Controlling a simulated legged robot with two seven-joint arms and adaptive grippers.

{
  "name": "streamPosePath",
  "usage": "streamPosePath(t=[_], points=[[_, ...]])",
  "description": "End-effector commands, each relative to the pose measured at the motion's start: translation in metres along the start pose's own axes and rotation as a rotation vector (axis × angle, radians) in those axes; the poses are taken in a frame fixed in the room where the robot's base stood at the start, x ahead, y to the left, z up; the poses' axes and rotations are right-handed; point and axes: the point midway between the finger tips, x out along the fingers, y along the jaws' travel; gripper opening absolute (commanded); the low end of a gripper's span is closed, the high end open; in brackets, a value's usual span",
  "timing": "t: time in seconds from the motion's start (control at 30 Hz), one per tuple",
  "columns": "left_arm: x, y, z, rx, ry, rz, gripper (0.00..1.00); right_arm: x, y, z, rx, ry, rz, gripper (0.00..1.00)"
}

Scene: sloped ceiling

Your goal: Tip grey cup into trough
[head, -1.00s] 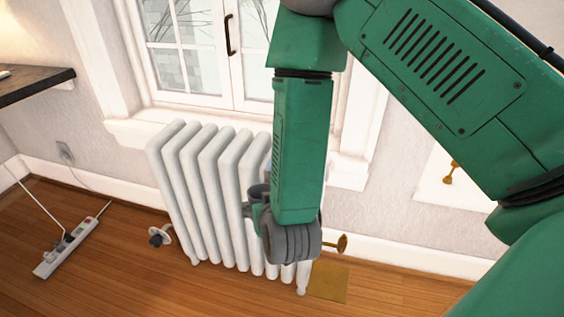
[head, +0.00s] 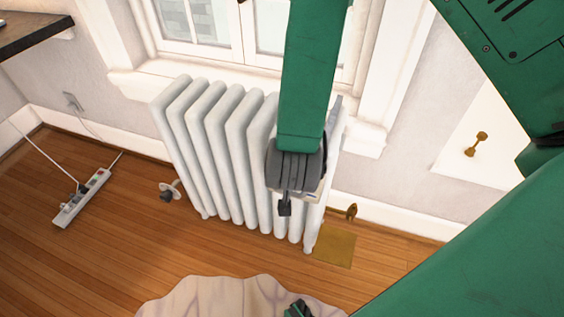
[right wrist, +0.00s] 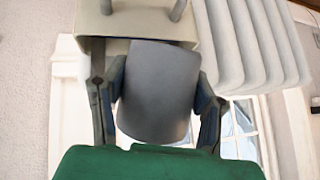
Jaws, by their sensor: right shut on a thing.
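In the right wrist view, my right gripper (right wrist: 155,85) is shut on the dark grey cup (right wrist: 158,95), with one finger on each side. The cup's upper edge in that view meets or overlaps a beige box-like part (right wrist: 150,24), probably the trough. I cannot tell whether they touch or how far the cup is tilted. In the head view, my right wrist hangs in front of the radiator's right end; it hides the cup and most of the trough. My left gripper cannot be made out.
A white radiator (head: 225,150) stands under the window (head: 200,30). A power strip (head: 82,197) lies on the wooden floor at left. A pale marbled round surface (head: 225,297) is at the bottom, with a small green and dark object (head: 298,309) at its edge.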

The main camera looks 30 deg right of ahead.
Motion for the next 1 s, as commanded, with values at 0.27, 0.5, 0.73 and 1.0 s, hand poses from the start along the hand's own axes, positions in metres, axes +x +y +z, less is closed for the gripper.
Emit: streamPosePath(t=[0.27,0.5,0.73,1.0], points=[[0.004,0.0,0.0,0.0,0.001,0.0,0.4,-0.003,-0.006,0.005,0.023,-0.061,-0.009,0.22],[0.008,0.0,0.0,-0.001,0.001,0.0,0.4,0.0,-0.004,0.005,0.048,-0.118,-0.02,0.22],[0.011,0.0,0.0,0.0,0.001,0.0,0.4,0.002,-0.001,0.005,0.072,-0.174,-0.029,0.22],[0.015,0.0,0.001,0.0,0.001,0.0,0.4,0.0,-0.004,0.007,0.094,-0.231,-0.037,0.22]])
